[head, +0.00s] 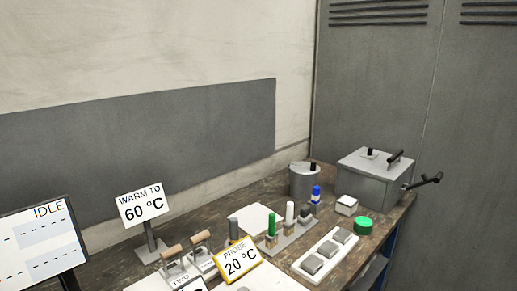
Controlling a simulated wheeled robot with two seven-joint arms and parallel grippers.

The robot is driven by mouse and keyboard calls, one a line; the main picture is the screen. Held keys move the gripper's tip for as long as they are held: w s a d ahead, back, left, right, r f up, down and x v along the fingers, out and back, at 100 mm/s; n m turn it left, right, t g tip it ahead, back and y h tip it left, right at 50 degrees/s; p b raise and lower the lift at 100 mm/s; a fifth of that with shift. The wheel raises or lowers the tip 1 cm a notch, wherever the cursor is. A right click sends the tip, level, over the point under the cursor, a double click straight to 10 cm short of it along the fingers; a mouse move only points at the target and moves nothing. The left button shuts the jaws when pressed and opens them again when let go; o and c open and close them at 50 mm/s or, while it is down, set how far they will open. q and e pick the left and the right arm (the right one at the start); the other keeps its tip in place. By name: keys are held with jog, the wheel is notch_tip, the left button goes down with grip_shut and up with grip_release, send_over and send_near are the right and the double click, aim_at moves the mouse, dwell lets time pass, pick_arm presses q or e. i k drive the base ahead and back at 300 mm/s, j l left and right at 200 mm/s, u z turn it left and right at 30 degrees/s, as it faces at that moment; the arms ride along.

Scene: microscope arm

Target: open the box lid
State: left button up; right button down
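A grey box (371,188) stands at the back right of the bench, near the grey cabinet. Its flat light-grey lid (376,163) lies level on top and looks shut. A small black-topped knob (371,153) and a dark bar handle (396,157) show on the lid. A dark crank-like handle (424,182) sticks out from the box's right side. Neither my left nor my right gripper is in view.
A grey cylindrical pot (304,182) stands left of the box. A small white block (346,205), a green round cap (363,225) and a white tray (308,264) with grey blocks are in front. A rack (283,242) holds coloured tubes. Signs (240,262) stand nearer.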

aim_at(377, 157)
jog(key=i+l+z, duration=0.2)
jog(key=l, duration=0.25)
jog(key=i+l+z, duration=0.2)
jog(key=l, duration=0.25)
jog(key=i+l+z, duration=0.1)
jog(key=l+z, duration=0.15)
jog(key=l, duration=0.2)
jog(key=i+l+z, duration=0.2)
jog(key=l, duration=0.2)
